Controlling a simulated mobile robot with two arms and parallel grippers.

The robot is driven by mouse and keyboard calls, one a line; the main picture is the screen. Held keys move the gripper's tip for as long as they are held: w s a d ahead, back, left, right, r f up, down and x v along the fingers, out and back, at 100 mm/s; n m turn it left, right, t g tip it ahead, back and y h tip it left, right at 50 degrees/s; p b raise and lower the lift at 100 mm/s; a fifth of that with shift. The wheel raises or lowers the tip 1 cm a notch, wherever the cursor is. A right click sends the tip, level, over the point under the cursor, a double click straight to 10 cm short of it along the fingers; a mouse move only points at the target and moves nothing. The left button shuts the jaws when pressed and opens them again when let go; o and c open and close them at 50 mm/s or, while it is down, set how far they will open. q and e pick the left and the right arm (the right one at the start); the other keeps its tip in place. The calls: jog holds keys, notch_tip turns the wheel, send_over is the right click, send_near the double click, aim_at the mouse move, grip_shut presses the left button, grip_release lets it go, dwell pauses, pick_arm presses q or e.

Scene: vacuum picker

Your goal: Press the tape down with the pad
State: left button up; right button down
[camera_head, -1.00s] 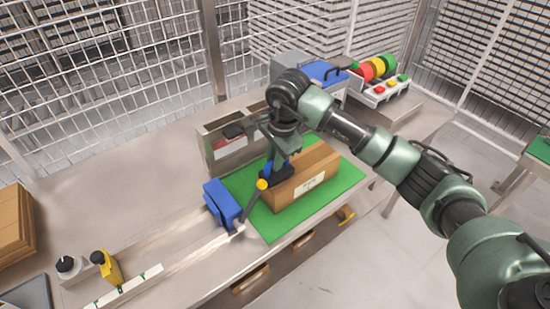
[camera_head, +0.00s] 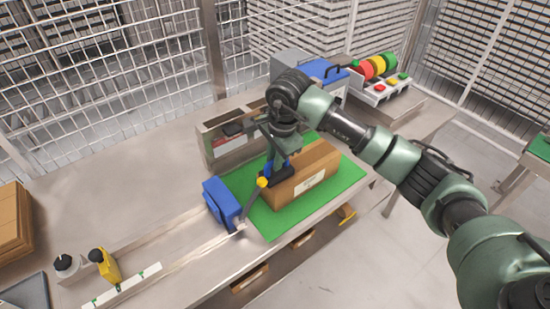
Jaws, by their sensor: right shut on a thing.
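A brown cardboard box (camera_head: 318,170) lies on a green mat (camera_head: 270,222), with a white label on its near side. My right gripper (camera_head: 283,168) points down over the left part of the box and is shut on a dark pad (camera_head: 284,178). The pad is at the box's top left end; whether it touches the box is hard to tell. The tape cannot be made out, and the gripper and pad cover part of the box top. My left gripper is not in view.
A blue box-shaped device (camera_head: 222,202) with a yellow-knobbed lever (camera_head: 262,183) stands just left of the mat. A metal bin (camera_head: 228,140) stands behind. Bottles (camera_head: 107,266) and cartons (camera_head: 14,224) are at the left. The middle-left bench top is mostly clear.

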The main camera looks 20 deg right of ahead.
jog(key=shift+r, duration=0.15)
jog(key=shift+r+p, duration=1)
jog(key=shift+r, duration=1.15)
